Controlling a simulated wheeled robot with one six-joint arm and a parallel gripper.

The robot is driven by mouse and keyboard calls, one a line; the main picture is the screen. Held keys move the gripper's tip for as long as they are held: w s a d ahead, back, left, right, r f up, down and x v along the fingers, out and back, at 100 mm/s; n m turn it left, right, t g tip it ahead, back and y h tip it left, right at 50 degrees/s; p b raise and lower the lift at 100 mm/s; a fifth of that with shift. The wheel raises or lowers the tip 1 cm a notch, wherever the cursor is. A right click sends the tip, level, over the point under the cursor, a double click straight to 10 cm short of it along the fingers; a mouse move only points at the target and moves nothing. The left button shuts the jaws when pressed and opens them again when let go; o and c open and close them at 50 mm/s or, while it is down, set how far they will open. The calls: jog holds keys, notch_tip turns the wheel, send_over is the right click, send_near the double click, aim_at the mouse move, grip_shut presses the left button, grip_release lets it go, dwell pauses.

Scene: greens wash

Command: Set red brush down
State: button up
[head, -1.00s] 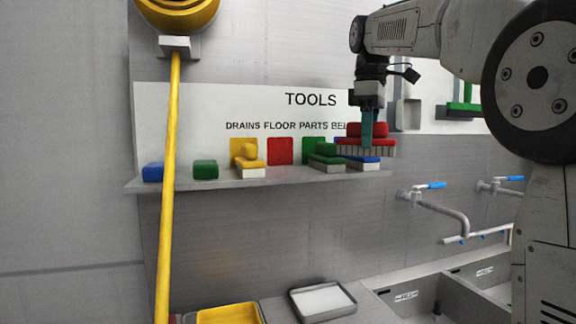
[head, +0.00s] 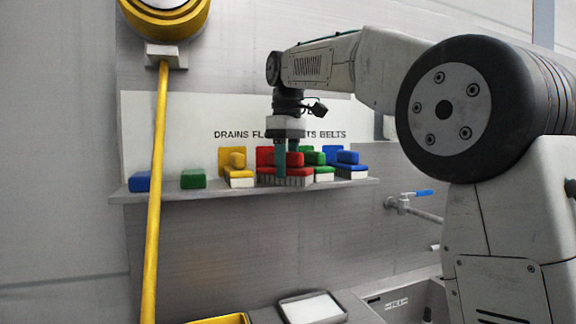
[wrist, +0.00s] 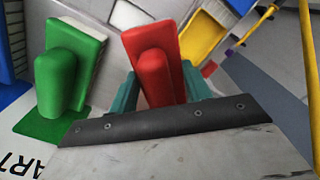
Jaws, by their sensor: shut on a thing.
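The red brush (head: 299,160) is in my gripper (head: 286,165), which points down over the wall shelf (head: 220,194) with its teal fingers closed on the brush. In the head view the brush is level, bristles down, at the shelf between the yellow brush (head: 237,165) and the green brush (head: 318,160). I cannot tell whether its bristles touch the shelf. In the wrist view the red brush (wrist: 153,65) sits between the teal fingers, with the green brush (wrist: 70,75) beside it to the left.
A blue brush (head: 345,160) stands right of the green one. A blue block (head: 140,181) and a green block (head: 193,179) sit on the shelf's left part. A yellow pole (head: 155,200) crosses in front of the shelf. Below are a white tray (head: 312,308) and a tap (head: 408,204).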

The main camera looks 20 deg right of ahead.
jog(key=shift+f, duration=0.2)
jog(key=o, duration=1.1)
jog(key=shift+r, duration=3.8)
